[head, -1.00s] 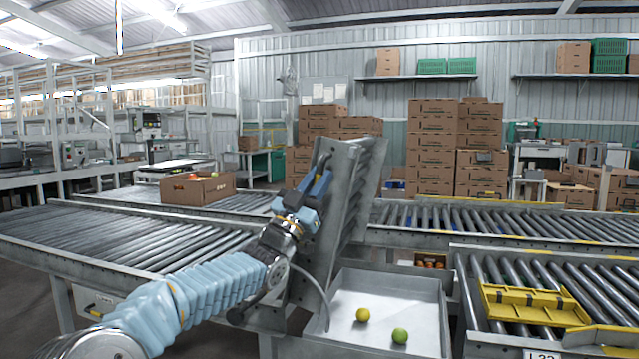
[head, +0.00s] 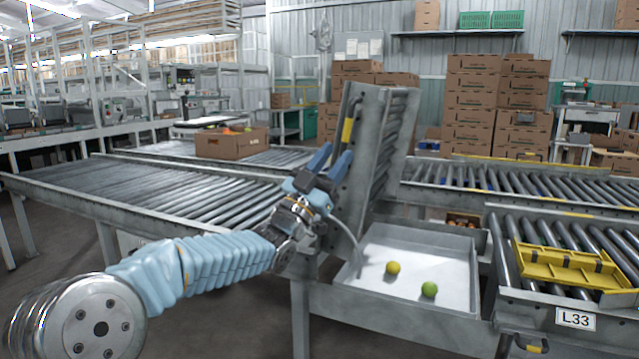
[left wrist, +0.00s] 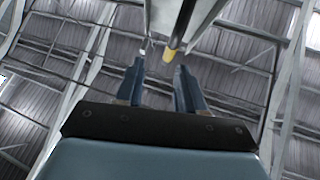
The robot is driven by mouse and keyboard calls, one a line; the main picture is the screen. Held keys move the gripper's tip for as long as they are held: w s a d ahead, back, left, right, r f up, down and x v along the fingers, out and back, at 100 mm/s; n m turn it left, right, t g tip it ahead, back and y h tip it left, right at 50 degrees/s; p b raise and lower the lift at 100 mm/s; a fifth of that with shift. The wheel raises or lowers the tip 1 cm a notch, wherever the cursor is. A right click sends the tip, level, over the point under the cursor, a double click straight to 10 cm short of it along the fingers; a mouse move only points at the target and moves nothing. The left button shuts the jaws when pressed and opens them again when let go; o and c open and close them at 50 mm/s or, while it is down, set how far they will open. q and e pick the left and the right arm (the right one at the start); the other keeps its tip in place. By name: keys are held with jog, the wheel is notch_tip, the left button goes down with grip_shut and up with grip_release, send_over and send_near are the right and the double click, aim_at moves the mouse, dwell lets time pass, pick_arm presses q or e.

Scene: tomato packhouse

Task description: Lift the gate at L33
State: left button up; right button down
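The gate (head: 385,150) is a grey roller section with metal side plates. It stands raised, steep and leaning slightly right, over the gap between the conveyors. Its yellow handle (head: 347,132) is on the left side plate; the handle also shows in the left wrist view (left wrist: 169,55). My left gripper (head: 331,157) is open, its blue fingers apart just below the handle. In the left wrist view, the handle is beyond the open fingertips (left wrist: 159,62), not clasped. The L33 label (head: 575,318) is on the right conveyor's front. My right gripper is out of view.
A white-bottomed tray (head: 440,313) below the gate holds a yellow tomato (head: 393,268) and a green one (head: 429,289). A yellow frame (head: 565,266) lies on the right conveyor. An open carton (head: 232,146) stands on the back left rollers.

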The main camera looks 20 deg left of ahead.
pick_arm(q)
jog(key=v, duration=0.5)
jog(key=shift+s+a+f, duration=0.15)
jog(key=shift+s+a, duration=0.05)
